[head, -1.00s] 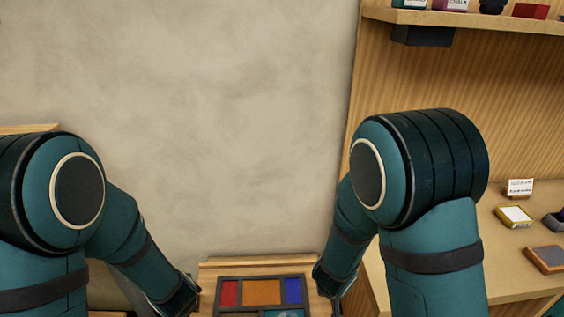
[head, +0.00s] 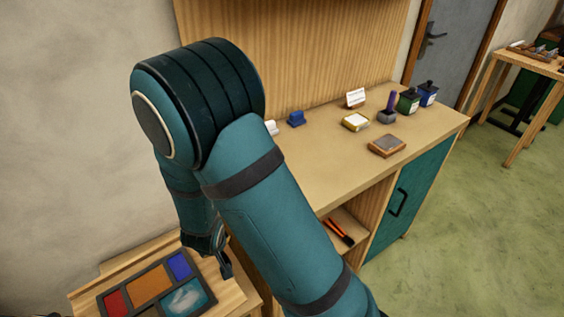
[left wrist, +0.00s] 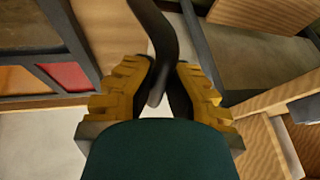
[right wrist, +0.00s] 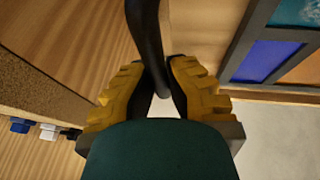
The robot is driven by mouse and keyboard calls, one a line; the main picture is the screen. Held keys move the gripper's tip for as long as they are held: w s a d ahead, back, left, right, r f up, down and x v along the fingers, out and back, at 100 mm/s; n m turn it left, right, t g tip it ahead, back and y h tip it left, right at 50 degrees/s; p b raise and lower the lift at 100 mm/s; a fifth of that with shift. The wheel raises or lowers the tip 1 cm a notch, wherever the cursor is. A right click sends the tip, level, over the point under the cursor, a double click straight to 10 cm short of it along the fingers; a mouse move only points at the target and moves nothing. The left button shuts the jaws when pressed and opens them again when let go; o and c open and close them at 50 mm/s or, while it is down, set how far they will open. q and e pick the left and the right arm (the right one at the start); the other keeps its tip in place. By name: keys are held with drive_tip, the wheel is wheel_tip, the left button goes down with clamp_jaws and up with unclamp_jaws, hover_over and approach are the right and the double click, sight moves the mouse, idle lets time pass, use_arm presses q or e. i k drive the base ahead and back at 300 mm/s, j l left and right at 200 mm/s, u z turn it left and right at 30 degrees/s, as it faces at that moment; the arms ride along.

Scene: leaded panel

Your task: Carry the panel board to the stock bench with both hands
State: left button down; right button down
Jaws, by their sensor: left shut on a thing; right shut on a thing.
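The panel board (head: 127,262) is a wooden board carrying a dark-framed leaded panel (head: 148,288) with red, orange, blue and teal pieces. It shows at the lower left of the head view, partly cut off. My right gripper (head: 224,268) is at the board's right side; in the right wrist view its yellow fingers (right wrist: 163,85) are shut on a dark bar handle (right wrist: 146,35). My left gripper is out of the head view; in the left wrist view its fingers (left wrist: 167,85) are shut on another dark handle (left wrist: 160,40). I cannot tell for sure which table is the stock bench.
A wooden counter (head: 330,150) with a teal door (head: 412,200) stands right of the board, holding small jars, a card and blocks. A wooden table (head: 535,62) with items on it stands at far right. Green floor (head: 470,230) between them is clear.

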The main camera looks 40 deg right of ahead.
sight(303, 171)
drive_tip(key=k+l+u, duration=0.1)
drive_tip(key=u, duration=0.3)
drive_tip(key=k+u, duration=0.15)
drive_tip(key=u, duration=0.25)
drive_tip(key=k+u, duration=0.15)
drive_tip(key=u, duration=0.25)
drive_tip(key=k+l+u, duration=0.1)
drive_tip(key=k+u, duration=0.2)
drive_tip(key=u, duration=0.15)
drive_tip(key=k+u, duration=0.35)
drive_tip(key=u, duration=0.15)
drive_tip(key=k+l+z, duration=0.1)
drive_tip(key=k, duration=0.25)
drive_tip(key=k+z, duration=0.1)
drive_tip(key=z, duration=0.4)
drive_tip(key=k+l+z, duration=0.1)
drive_tip(key=z, duration=0.4)
drive_tip(key=l+z, duration=0.1)
drive_tip(key=z, duration=0.4)
drive_tip(key=k+l+z, duration=0.1)
drive_tip(key=z, duration=0.35)
